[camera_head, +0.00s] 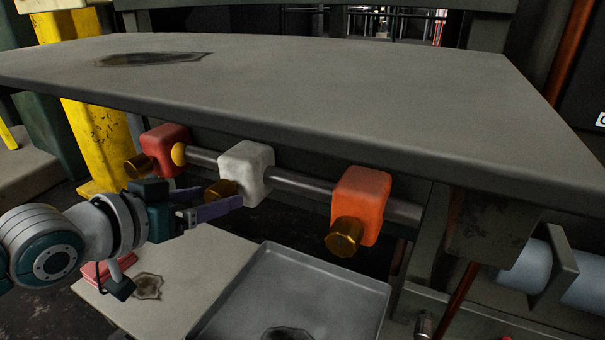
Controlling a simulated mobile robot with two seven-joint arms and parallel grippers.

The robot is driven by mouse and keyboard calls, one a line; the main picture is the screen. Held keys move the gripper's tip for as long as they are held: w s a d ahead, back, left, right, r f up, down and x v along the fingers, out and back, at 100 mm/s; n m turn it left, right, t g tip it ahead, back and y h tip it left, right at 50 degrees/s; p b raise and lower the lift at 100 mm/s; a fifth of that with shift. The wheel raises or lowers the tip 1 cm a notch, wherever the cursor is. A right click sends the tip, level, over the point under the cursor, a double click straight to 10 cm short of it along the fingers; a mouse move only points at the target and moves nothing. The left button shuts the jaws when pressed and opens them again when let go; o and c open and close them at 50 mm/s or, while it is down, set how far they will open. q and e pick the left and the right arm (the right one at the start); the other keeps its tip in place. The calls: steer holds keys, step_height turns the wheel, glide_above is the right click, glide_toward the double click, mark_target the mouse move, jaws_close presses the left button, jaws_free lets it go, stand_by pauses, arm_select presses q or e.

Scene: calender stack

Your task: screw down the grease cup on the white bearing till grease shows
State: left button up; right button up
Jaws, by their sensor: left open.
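The white bearing (247,172) sits on a grey shaft under the edge of a grey slab. Its brass grease cup (221,188) points toward me and to the left. My left gripper (223,197) comes in from the left with its purple fingers open at the cup. The near finger crosses in front of the cup's lower part, and the other finger's tip is by its left side. I cannot tell whether either finger touches the cup. No grease shows on the visible faces of the white bearing. My right gripper is out of view.
A red bearing (164,148) with a brass cup (137,166) and a yellow blob (179,154) is at left. An orange bearing (361,199) with a brass cup (343,237) is at right. The slab (330,85) overhangs them. A grey tray (300,287) lies below.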

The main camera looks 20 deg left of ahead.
arm_select(q)
steer(key=b+x, duration=0.1)
steer(key=x, duration=0.1)
steer(key=shift+w+f, duration=0.15)
steer(key=shift+w, duration=0.1)
jaws_close()
stand_by(0.6)
